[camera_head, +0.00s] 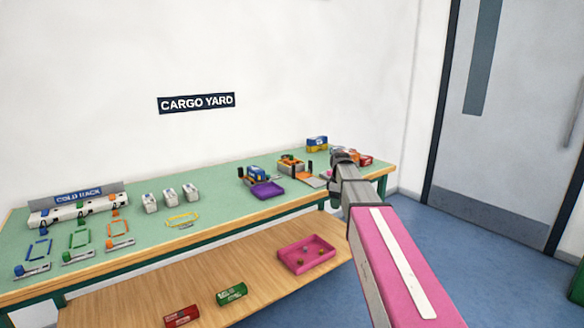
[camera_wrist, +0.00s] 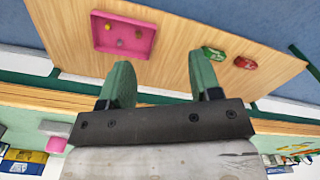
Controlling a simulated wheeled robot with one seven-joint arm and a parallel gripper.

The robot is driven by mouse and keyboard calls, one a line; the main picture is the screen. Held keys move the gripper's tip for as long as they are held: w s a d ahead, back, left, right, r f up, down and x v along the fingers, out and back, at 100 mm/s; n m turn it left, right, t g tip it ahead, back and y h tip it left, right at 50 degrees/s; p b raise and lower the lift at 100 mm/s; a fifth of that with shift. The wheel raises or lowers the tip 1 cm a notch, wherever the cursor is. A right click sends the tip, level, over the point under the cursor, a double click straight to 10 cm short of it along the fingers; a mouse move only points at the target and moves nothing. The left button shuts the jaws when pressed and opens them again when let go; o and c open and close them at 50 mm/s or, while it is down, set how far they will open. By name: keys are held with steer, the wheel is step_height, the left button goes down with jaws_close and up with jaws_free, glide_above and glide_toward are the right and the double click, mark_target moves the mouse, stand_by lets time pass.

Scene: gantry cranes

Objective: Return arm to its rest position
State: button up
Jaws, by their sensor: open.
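My arm (camera_head: 385,245), with a pink link, reaches from the lower right of the head view toward the right end of the green-topped table (camera_head: 215,207). My gripper (camera_wrist: 158,78) shows in the wrist view with its two green fingers apart and nothing between them. It is above the table's front edge, and the wooden lower shelf (camera_wrist: 180,50) shows beyond the fingers. In the head view the fingers are hidden behind the wrist (camera_head: 345,158).
A pink tray (camera_head: 306,254) with small items, a green container (camera_head: 231,293) and a red container (camera_head: 181,316) rest on the lower shelf. A cold rack (camera_head: 78,207), white units and a purple tray (camera_head: 264,190) stand on the table. Blue floor is open at right.

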steer(key=s+f+m, duration=0.6)
steer(key=s+f, duration=0.3)
steer(key=s, duration=0.4)
steer(key=s+f+m, duration=0.6)
steer(key=s+f, duration=0.4)
steer(key=s, duration=0.4)
steer(key=shift+s+f, duration=0.3)
